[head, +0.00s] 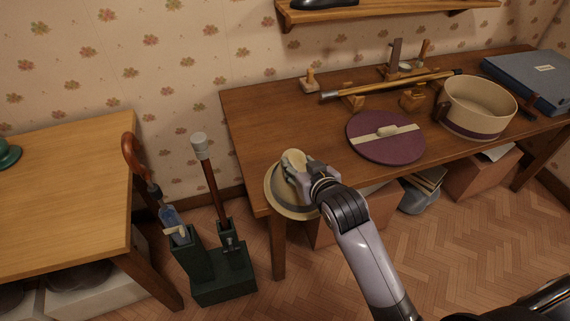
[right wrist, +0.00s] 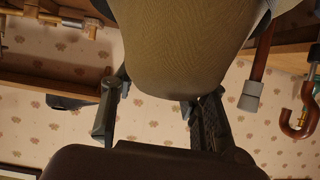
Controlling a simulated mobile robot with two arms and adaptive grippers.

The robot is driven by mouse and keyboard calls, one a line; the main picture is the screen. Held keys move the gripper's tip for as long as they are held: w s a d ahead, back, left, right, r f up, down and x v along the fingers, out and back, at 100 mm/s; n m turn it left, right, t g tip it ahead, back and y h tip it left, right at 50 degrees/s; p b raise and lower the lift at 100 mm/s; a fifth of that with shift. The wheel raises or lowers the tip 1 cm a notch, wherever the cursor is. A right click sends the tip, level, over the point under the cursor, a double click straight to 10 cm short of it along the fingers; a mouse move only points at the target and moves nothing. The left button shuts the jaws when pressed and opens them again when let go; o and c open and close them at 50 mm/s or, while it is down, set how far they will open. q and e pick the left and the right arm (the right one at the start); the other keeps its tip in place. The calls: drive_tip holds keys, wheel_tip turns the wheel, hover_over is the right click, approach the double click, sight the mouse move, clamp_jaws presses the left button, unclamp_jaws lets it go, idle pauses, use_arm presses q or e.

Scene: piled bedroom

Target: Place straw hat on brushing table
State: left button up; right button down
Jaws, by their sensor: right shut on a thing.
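The straw hat (head: 279,199) is pale, with a grey band, and appears at the front left corner of the dark wooden table with brushes (head: 262,122), which I take as the brushing table. My right gripper (head: 303,172) is shut on the hat, its fingers hiding part of the crown. In the right wrist view the woven hat (right wrist: 185,40) fills the top middle, beyond the fingers (right wrist: 155,100). I cannot tell whether the hat touches the table edge. My left gripper is not in view.
On the table are a purple lid (head: 380,148), a round cream box (head: 478,108), a blue case (head: 535,80), brushes and a long stick (head: 390,86). The table's left part is clear. A green stand (head: 222,280) with cane and umbrella handles stands left, beside another table (head: 60,190).

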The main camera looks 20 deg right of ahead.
drive_tip(key=w+d+r, duration=0.2)
drive_tip(key=w+r, duration=1.1)
drive_tip(key=w, duration=0.2)
drive_tip(key=shift+s+f+p, duration=0.15)
drive_tip(key=shift+f+p, duration=0.35)
drive_tip(key=shift+f, duration=9.15)
drive_tip(key=c, duration=0.9)
unclamp_jaws()
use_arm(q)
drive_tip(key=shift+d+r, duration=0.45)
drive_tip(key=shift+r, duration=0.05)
use_arm(e)
drive_tip(key=v, duration=1.2)
drive_tip(key=shift+d, duration=0.15)
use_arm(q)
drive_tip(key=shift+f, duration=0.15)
